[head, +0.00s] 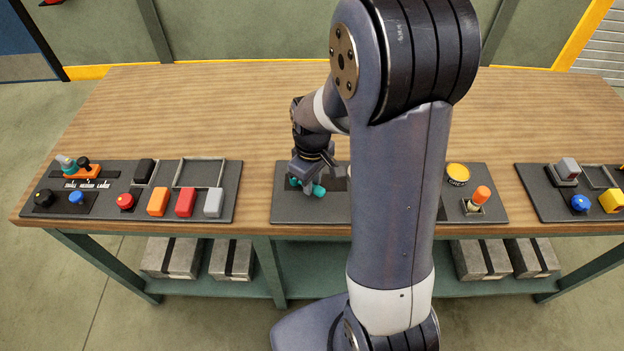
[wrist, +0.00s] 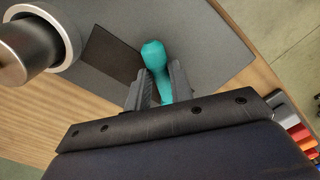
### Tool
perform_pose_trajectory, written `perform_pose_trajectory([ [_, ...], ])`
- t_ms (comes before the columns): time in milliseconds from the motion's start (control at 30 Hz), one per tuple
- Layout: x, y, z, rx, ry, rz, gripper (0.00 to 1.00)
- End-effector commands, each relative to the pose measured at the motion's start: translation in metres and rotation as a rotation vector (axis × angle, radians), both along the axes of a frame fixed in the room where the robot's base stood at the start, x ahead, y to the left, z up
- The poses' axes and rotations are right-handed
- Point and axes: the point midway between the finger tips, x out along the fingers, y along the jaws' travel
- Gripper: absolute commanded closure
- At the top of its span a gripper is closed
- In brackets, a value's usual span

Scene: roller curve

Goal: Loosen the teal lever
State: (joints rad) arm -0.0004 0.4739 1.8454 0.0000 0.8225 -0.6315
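The teal lever (wrist: 154,56) lies on a grey panel, its rounded end pointing up in the wrist view and its lower part running down between my fingers. In the head view the teal lever (head: 318,190) shows on both sides of my gripper (head: 306,185), at the left part of the middle panel. In the wrist view my gripper (wrist: 160,78) has one finger on each side of the lever, very close to it. Whether both fingers press on it is not clear. The lever's base is hidden.
A silver cylinder (wrist: 28,48) on a white ring stands left of the lever in the wrist view. A yellow button (head: 457,172) and an orange-topped switch (head: 481,195) are to the right. A left panel (head: 225,190) holds several coloured controls. The wooden bench (head: 200,110) behind is clear.

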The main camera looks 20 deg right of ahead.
Motion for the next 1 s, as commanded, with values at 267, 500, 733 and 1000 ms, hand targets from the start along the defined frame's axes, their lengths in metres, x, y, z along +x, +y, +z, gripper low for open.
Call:
perform_pose_trajectory([
  [267, 0.0, 0.0, 0.0, 0.0, 0.0, 0.0, 1.0],
  [500, 0.0, 0.0, 0.0, 0.0, 0.0, 0.0, 1.0],
  [733, 0.002, -0.003, 0.0, 0.0, -0.001, 0.052, 1.0],
  [1000, 0.012, -0.011, 0.0, 0.0, -0.003, 0.293, 1.0],
])
